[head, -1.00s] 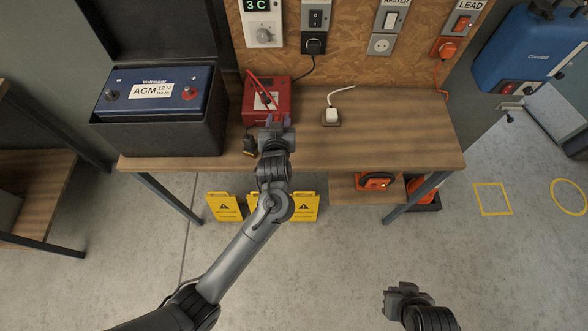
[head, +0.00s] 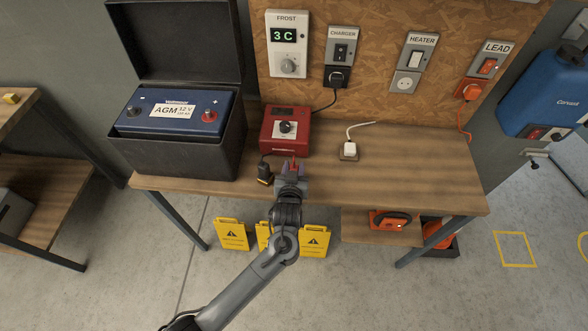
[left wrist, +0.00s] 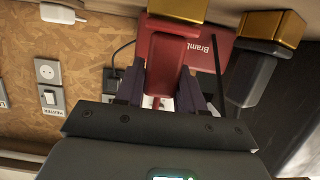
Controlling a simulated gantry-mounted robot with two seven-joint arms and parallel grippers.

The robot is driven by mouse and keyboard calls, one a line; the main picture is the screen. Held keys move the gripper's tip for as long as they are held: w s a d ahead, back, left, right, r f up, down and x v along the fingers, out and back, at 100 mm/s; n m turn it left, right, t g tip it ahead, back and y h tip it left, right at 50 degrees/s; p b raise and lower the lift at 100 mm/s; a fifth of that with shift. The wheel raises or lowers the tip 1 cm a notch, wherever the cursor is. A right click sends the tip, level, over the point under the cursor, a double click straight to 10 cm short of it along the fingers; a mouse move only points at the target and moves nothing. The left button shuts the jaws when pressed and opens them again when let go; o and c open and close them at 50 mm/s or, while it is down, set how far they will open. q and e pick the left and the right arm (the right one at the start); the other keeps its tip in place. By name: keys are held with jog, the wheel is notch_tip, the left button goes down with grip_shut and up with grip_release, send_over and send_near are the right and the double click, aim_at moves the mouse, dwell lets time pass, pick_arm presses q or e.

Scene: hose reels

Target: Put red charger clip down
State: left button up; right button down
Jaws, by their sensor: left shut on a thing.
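My left gripper (head: 292,168) is shut on the red charger clip (left wrist: 166,62), which has a gold jaw end in the left wrist view. In the head view only a little of the clip (head: 294,163) shows past the fingers, just in front of the red charger (head: 284,145). I cannot tell whether the clip touches the bench. The black clip (head: 265,173) with a gold end lies on the bench just left of the gripper; it also shows in the left wrist view (left wrist: 250,78). My right gripper is not in view.
The wooden bench (head: 420,180) is clear to the right, apart from a white plug (head: 349,151). The black battery box (head: 190,160) with its open lid stands at the left. Yellow warning signs (head: 314,240) stand below the front edge.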

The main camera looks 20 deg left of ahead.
pick_arm(q)
jog(key=shift+f, duration=0.1)
jog(key=o, duration=1.1)
